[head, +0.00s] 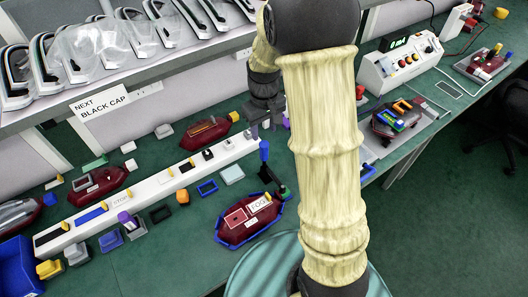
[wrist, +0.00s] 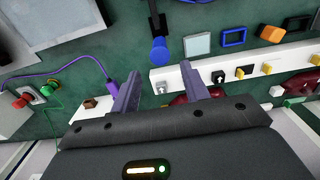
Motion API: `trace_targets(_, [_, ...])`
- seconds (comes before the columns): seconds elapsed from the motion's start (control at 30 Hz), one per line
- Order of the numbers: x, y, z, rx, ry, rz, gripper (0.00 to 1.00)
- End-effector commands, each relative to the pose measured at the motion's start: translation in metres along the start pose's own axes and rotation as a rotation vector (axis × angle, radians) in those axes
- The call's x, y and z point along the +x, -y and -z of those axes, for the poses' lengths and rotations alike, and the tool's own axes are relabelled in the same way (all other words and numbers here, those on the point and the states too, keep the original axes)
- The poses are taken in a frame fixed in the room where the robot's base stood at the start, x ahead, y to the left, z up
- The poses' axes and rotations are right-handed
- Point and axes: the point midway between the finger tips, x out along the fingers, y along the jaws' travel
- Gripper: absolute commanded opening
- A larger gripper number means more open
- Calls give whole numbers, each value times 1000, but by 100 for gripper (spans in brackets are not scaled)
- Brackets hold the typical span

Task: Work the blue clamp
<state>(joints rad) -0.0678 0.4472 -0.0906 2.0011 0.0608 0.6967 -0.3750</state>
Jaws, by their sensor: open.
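The blue clamp handle (head: 264,151) stands upright in the head view, on a dark base beside the red lamp labelled FOG (head: 238,229), which sits in a blue-edged holder. In the wrist view a blue-ended dark lever (wrist: 160,50), seemingly the same handle, lies just beyond the gap between my fingers. My gripper (wrist: 160,82) is open with nothing between its fingers, apart from the lever. In the head view my gripper (head: 263,118) hangs above the white rail, partly hidden by my arm.
A white rail (head: 140,198) with several small parts runs across the green table. Loose caps and frames lie in front of it, including an orange block (head: 182,197). A shelf of clear lamp covers (head: 75,45) hangs above. A control box (head: 402,62) stands at the right.

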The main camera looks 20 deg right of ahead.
Motion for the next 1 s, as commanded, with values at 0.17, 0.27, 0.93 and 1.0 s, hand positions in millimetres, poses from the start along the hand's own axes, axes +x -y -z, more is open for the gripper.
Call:
trace_targets(0.17, [33,0,-1,0,4,2,45])
trace_targets(0.27, [51,0,-1,1,4,2,45])
trace_targets(0.93, [118,0,0,0,-1,0,45])
trace_targets(1.0, [118,0,0,0,-1,0,45])
